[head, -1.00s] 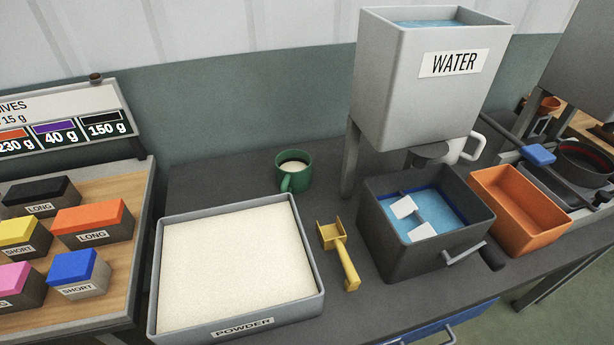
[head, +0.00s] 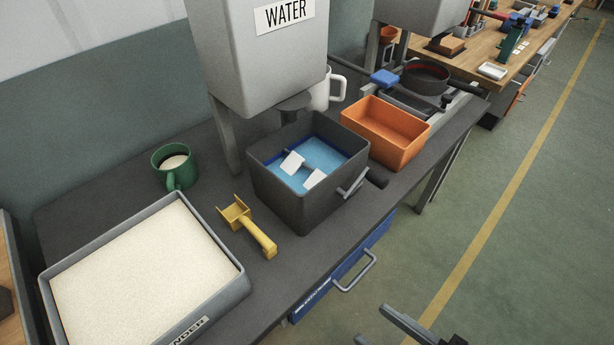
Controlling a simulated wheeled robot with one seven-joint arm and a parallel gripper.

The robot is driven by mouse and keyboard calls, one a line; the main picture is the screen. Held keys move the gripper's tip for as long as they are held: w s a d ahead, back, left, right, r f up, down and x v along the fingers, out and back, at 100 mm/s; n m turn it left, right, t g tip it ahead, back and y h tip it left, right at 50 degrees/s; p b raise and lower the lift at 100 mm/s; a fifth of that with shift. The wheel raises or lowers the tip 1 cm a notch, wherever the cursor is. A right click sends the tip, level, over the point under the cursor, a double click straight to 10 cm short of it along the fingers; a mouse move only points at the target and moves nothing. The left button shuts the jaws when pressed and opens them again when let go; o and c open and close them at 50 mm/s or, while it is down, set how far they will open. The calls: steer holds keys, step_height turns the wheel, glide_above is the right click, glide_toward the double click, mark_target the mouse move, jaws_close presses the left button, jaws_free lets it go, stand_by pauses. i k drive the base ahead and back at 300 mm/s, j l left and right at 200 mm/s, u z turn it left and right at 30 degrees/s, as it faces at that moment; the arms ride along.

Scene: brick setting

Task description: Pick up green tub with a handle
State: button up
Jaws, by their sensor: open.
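The green tub with a handle (head: 175,167) stands upright on the dark worktop, behind the powder tray and left of the water stand. It holds pale powder, and its handle faces the front. My gripper (head: 404,325) shows only in part at the bottom edge, right of the worktop and far from the green tub. It is open, and nothing shows between its visible parts.
The powder tray (head: 238,283) and yellow scoop (head: 248,226) lie in front of the tub. The water dispenser (head: 262,65), dark mixing bin (head: 298,208) and orange bin (head: 399,148) stand to the right.

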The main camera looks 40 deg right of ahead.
mark_target(175, 165)
steer(key=i+u, duration=0.15)
steer(key=u, duration=0.2)
steer(key=i+u, duration=0.1)
steer(key=u, duration=0.25)
steer(key=i+l+u, duration=0.1)
steer(key=u, duration=0.25)
